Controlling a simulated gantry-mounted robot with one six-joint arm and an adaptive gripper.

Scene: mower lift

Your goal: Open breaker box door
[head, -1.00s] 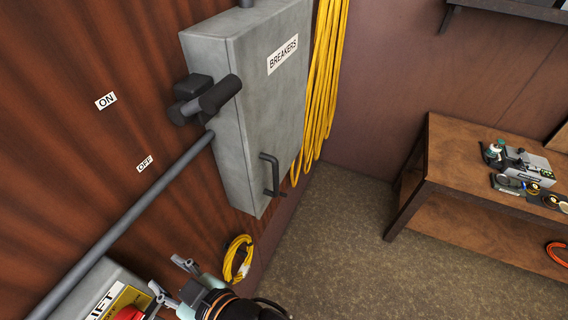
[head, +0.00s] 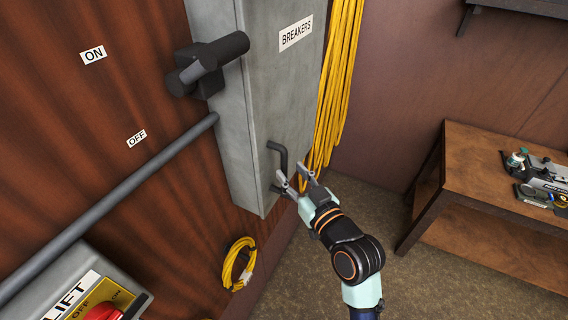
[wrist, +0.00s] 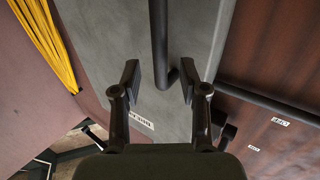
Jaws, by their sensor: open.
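The grey breaker box (head: 250,110) hangs on the wood-panelled wall, its door marked with a "BREAKERS" label (head: 296,33). The door looks shut. A dark bar handle (head: 284,155) sits on the lower part of the door. My gripper (head: 298,178) is open at the lower end of this handle in the head view. In the wrist view the handle (wrist: 159,45) runs down between the open fingers (wrist: 160,82), with the door face (wrist: 200,30) behind. I cannot tell whether the fingers touch it.
A dark lever switch (head: 207,66) juts from the box's left side, beside ON and OFF labels. Yellow cables (head: 338,80) hang right of the box. A wooden bench (head: 480,170) stands at right.

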